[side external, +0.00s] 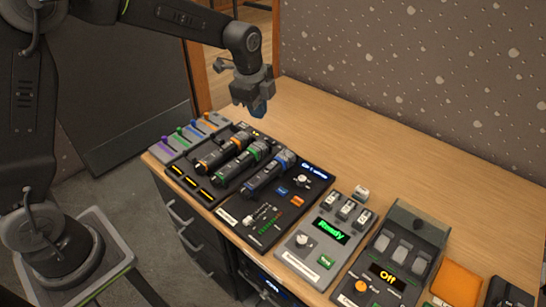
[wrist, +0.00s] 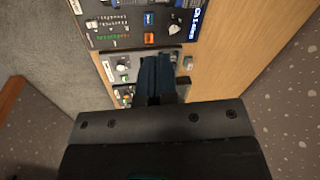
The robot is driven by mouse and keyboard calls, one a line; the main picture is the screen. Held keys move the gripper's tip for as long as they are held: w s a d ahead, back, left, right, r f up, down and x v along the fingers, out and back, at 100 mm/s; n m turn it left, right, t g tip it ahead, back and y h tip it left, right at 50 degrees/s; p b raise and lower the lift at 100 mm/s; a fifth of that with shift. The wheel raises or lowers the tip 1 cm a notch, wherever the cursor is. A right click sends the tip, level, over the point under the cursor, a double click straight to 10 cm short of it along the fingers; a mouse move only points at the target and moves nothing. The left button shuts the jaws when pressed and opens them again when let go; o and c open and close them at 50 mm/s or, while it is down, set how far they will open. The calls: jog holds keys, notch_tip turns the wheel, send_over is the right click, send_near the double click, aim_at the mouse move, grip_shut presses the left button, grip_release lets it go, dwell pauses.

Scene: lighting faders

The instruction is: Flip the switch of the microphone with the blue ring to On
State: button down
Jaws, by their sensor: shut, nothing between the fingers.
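Three dark microphones lie side by side on a black panel in the side view. The one with the blue ring (side external: 268,174) is the rightmost; the green-ring one (side external: 243,160) is in the middle and the orange-ring one (side external: 222,150) on the left. The position of the blue-ring microphone's switch is too small to tell. My gripper (side external: 260,110) is shut and empty, in the air above and behind the microphones, touching nothing. Its dark blue fingers (wrist: 156,72) show together in the wrist view, where no microphone can be made out.
Small coloured faders (side external: 195,130) stand left of the microphones. The mixer panel (side external: 262,228) has knobs and buttons. A grey box showing "Ready" (side external: 328,230) and one showing "Off" (side external: 388,277) stand to the right, near an orange pad (side external: 457,282). The wooden tabletop (side external: 400,160) behind is clear.

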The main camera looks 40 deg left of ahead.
aim_at(270, 166)
jog(key=w+f+m, duration=0.1)
jog(key=w+f, duration=0.1)
jog(key=f, duration=0.1)
jog(key=w+f+m, duration=0.1)
jog(key=f, duration=0.1)
jog(key=shift+w+d+m+g, duration=0.2)
jog(key=shift+m+g, duration=0.1)
jog(key=f, duration=0.4)
jog(key=w+f, duration=0.1)
jog(key=f, duration=0.8)
jog(key=shift+w+f, duration=0.35)
jog(key=shift+f, duration=0.05)
jog(key=shift+f, duration=0.3)
jog(key=shift+s, duration=0.1)
jog(key=shift+s+r, duration=0.2)
jog(key=shift+s, duration=0.5)
jog(key=shift+r, duration=0.1)
